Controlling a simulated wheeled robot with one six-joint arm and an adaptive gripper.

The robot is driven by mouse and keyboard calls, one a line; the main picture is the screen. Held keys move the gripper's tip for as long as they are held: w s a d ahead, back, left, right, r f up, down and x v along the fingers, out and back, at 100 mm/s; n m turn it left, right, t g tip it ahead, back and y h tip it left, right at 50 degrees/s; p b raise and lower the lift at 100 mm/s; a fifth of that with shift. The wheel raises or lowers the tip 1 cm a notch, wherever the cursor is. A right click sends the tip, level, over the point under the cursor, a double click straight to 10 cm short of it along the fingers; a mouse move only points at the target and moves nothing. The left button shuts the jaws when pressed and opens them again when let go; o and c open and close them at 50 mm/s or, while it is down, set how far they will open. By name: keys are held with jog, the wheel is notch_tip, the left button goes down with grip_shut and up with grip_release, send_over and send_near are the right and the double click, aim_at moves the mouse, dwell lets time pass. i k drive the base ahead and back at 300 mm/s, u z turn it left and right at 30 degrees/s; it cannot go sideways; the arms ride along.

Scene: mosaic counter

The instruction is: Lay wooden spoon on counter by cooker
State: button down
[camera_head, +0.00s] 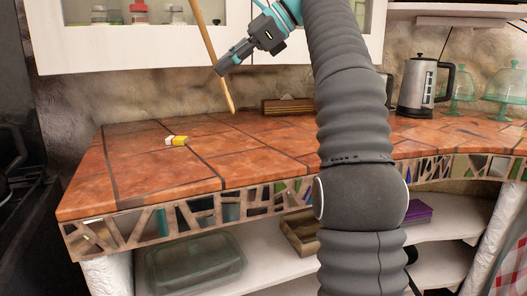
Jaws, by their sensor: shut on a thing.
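The wooden spoon (207,42) is a long light-brown stick, held near upright and slightly tilted above the counter. Its upper end runs out of the top of the picture, so I cannot see that end. My gripper (219,70) is shut on the spoon partway along it. The lower end of the spoon hangs close above the tiled counter (150,172); I cannot tell whether it touches. The dark appliance (22,130) at the left edge may be the cooker, beside the counter's left end.
A small yellow and white item (177,141) lies on the counter. A wooden rack (287,107) stands at the back wall. A kettle (417,88) and glass-covered stands (506,85) are on the right. Cabinets hang above. The counter's front left is clear.

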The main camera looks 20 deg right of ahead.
aim_at(167, 167)
jog(key=z, duration=2.35)
jog(key=k, duration=0.95)
jog(key=u, duration=1.45)
jog(key=i, duration=0.5)
